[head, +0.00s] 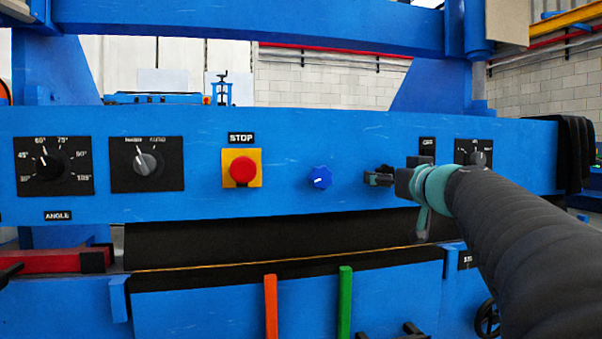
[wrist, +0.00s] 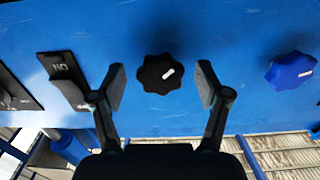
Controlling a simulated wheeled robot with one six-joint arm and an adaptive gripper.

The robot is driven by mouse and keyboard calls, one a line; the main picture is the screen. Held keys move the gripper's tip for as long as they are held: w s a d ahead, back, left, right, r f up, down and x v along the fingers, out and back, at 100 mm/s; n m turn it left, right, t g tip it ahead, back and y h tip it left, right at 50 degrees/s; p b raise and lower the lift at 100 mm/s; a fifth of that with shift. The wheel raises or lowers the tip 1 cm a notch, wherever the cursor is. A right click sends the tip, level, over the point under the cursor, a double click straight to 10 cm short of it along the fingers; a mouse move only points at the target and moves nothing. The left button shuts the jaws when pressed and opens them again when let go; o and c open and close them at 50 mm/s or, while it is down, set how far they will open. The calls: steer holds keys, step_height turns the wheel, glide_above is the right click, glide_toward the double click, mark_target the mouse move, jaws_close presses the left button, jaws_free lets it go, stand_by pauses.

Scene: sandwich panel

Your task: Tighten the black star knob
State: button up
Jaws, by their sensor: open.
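The black star knob (wrist: 159,73) shows in the wrist view on the blue panel, with a white mark pointing to the upper right. My gripper (wrist: 161,86) is open, with one finger on each side of the knob. Gaps of blue panel show between the knob and both fingers, so neither appears to touch it. In the head view my gripper (head: 378,179) is in front of the panel, right of the blue knob (head: 320,178). There it hides most or all of the black knob.
A red stop button (head: 242,170) on a yellow plate is left of the blue knob. An on/off switch (wrist: 63,80) is left of my gripper in the wrist view. Orange (head: 271,305) and green levers (head: 344,302) stand below the panel. A black cloth (head: 574,150) hangs at the right.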

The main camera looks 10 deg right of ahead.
steer(key=c, duration=1.1)
steer(key=shift+c, duration=0.2)
steer(key=shift+f+m, duration=0.1)
steer(key=shift+m, duration=0.3)
steer(key=shift+a+r+m+p, duration=0.15)
steer(key=shift+m+p, duration=0.4)
steer(key=shift+m, duration=6)
steer(key=shift+d+r+m+p, duration=0.1)
steer(key=shift+m+p, duration=0.4)
steer(key=shift+m, duration=6.05)
